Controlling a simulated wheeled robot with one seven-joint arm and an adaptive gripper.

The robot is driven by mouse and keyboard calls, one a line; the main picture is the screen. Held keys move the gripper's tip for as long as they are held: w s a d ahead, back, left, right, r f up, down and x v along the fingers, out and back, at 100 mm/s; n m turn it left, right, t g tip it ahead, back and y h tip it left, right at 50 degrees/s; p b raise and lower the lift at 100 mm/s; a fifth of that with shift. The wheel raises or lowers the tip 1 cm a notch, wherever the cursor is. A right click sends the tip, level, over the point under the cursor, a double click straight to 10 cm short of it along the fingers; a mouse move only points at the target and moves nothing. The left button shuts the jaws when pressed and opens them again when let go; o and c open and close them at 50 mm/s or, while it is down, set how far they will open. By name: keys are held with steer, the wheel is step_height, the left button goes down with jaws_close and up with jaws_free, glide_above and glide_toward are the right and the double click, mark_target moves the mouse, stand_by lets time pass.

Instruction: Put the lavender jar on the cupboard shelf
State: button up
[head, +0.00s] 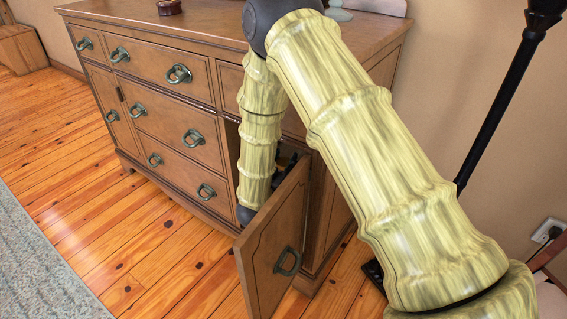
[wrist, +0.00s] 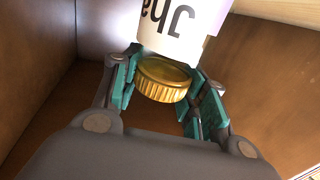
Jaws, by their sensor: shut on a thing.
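The lavender jar shows in the wrist view as a gold ridged lid (wrist: 163,80) and a white label (wrist: 175,30) with dark letters and a pale lavender patch. My gripper (wrist: 164,84) has its teal finger pads on both sides of the lid and is shut on the jar. The jar's far end is cut off by the frame's top. Brown panels of the cupboard's inside (wrist: 50,65) surround it; I cannot tell whether it touches the shelf. In the head view my arm reaches into the cupboard behind its open door (head: 272,250), and the jar is hidden.
The open door juts out beside my forearm. The wooden cabinet (head: 160,105) has several drawers with green ring handles. A black lamp pole (head: 500,90) stands at the right. A grey rug (head: 40,255) lies at the left, with clear plank floor between.

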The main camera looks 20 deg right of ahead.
steer(key=o, duration=1.3)
steer(key=shift+s+a+r, duration=0.1)
steer(key=shift+s+a, duration=0.2)
steer(key=shift+s, duration=0.05)
steer(key=p+v, duration=0.3)
steer(key=v, duration=0.8)
steer(key=shift+s, duration=0.1)
